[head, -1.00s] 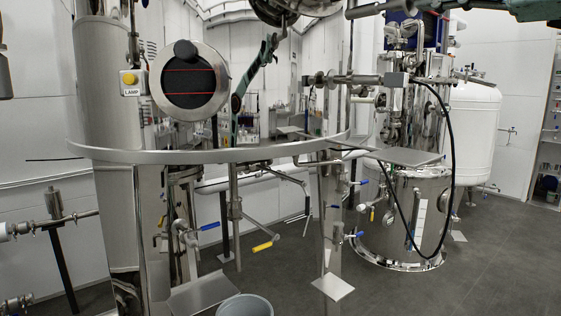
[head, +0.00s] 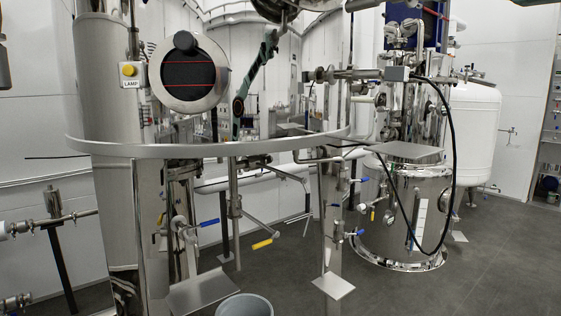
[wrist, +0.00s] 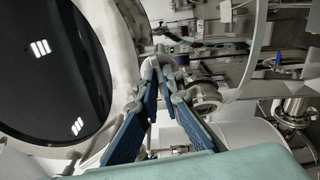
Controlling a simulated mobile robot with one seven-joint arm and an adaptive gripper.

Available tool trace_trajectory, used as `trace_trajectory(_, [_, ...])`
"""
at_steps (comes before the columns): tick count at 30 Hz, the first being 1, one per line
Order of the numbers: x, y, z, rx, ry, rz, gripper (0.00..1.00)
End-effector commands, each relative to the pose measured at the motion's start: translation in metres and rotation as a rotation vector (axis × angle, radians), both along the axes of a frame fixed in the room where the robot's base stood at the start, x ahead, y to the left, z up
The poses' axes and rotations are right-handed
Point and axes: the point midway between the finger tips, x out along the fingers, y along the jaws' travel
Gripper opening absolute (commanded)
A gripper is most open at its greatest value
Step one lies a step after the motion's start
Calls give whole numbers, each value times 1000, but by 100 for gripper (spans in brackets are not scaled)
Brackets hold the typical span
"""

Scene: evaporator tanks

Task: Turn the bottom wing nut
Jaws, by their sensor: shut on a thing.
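My gripper (wrist: 160,70) shows in the wrist view, its two blue-padded fingers converging at the tips. It is shut on a small part at the fingertips, seemingly the wing nut, which is mostly hidden by them. The tips are just right of the silver rim of a round black sight glass (wrist: 50,65). A round sight glass (head: 188,75) with a silver rim also shows in the head view, on the left. I cannot make out my gripper or the wing nut clearly in the head view.
A metal pipe fitting (wrist: 206,97) lies just right of my fingers. In the head view, a curved metal band (head: 210,149) crosses in front, with a lamp switch (head: 129,72) left of the sight glass. Grey floor (head: 400,290) is open at the lower right.

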Motion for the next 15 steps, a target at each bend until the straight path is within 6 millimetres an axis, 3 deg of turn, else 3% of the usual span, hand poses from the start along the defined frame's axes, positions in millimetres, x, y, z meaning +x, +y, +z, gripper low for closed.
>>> trace_trajectory(10, [0, 0, -2, -41, -28, 2, 0])
trace_trajectory(15, [0, -1, -4, -152, -113, 0, 0])
